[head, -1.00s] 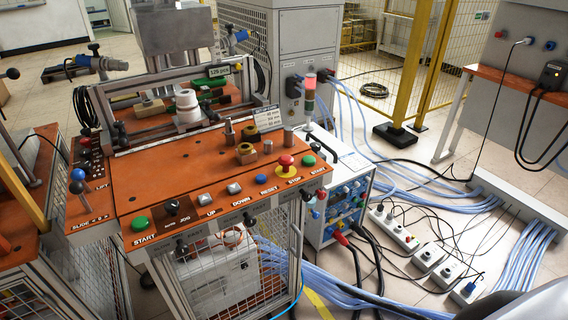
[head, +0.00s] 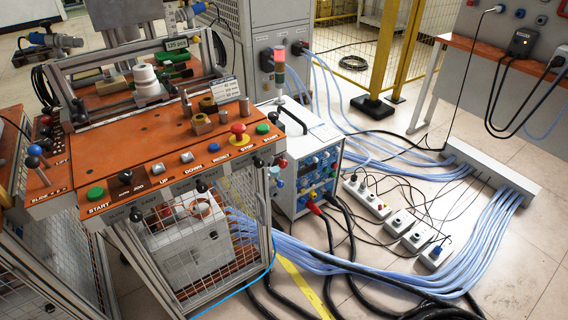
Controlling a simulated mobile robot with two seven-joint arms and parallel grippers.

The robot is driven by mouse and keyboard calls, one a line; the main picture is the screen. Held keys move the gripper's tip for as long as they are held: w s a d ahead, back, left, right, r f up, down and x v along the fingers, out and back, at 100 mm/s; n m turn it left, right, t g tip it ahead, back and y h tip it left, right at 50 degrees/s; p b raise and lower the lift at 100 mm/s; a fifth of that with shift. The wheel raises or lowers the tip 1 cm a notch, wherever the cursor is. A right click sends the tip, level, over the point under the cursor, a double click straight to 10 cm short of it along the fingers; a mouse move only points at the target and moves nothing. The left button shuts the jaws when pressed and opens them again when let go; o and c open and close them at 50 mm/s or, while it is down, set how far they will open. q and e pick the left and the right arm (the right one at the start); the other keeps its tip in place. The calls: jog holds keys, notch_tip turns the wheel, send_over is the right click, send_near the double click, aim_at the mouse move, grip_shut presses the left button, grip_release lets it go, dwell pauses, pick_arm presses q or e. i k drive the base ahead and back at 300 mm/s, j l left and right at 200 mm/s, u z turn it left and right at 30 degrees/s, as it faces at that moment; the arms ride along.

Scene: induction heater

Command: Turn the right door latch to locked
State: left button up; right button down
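The orange-topped machine (head: 150,150) stands at the left of the head view, with mesh doors (head: 243,192) below its button panel. Small black knobs sit along its front edge: one at the left (head: 136,214), one in the middle (head: 202,186) and one near the right end (head: 258,162). They look like door latches, but I cannot tell which is the right door latch or whether any is turned to locked. Neither of my grippers is in view.
A white power unit (head: 312,160) with a stack light stands right of the machine. Blue hoses (head: 470,245), black cables and power strips (head: 368,198) cover the floor to its right. A yellow post (head: 405,50) and an orange bench (head: 460,55) stand behind. Bare floor shows at lower right.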

aim_at(269, 161)
jog(key=l+u, duration=0.35)
jog(key=i+l+u, duration=0.1)
jog(key=l+u, duration=0.55)
jog(key=i+u, duration=0.2)
jog(key=u, duration=0.25)
